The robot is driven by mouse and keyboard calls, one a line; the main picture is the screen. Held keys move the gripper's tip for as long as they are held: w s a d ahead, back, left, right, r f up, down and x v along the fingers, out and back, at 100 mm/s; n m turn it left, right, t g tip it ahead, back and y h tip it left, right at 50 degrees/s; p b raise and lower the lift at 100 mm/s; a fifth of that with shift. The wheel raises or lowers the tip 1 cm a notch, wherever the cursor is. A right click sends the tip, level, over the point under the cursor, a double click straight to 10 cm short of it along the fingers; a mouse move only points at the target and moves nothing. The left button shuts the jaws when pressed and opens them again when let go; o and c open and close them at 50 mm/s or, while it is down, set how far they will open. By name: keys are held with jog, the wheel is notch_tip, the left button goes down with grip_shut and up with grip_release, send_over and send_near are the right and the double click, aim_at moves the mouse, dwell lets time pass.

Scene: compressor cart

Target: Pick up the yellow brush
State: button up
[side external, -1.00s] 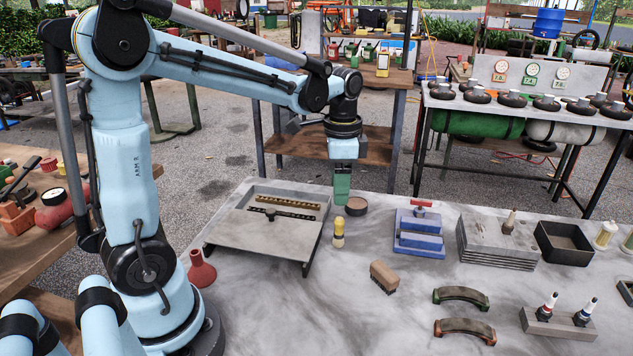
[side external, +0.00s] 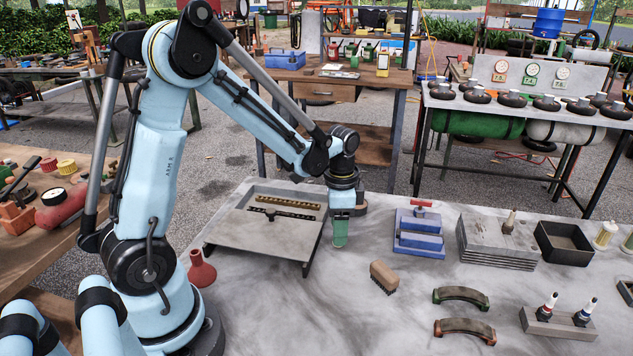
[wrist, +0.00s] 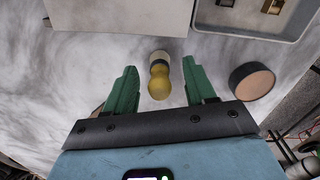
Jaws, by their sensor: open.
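The yellow brush (wrist: 159,80) shows in the wrist view, with a yellow handle, a dark band and a pale end. It stands on the grey table between the two green fingers of my gripper (wrist: 162,88), with a gap on each side. In the side view my gripper (side external: 340,236) is low over the table, right of the grey tray, and hides the brush. The fingers are open and hold nothing. I cannot tell from these frames how far the fingertips are above the table.
A grey tray (side external: 228,243) lies close on the left. A dark round puck (wrist: 252,81) is just right of the fingers. A red funnel (side external: 201,270) stands near my base.

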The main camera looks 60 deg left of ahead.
jog(key=shift+f, duration=0.55)
grip_shut()
jog(key=shift+r, duration=0.1)
jog(key=shift+r, duration=0.4)
notch_tip(320, 180, up, 4)
jog(key=shift+d+f, duration=0.1)
jog(key=shift+f, duration=0.15)
jog(key=s+d+r, duration=0.3)
jog(key=d+r, duration=0.3)
jog(key=d, duration=0.5)
jog(key=shift+s+r, duration=0.3)
jog(key=shift+s, duration=0.1)
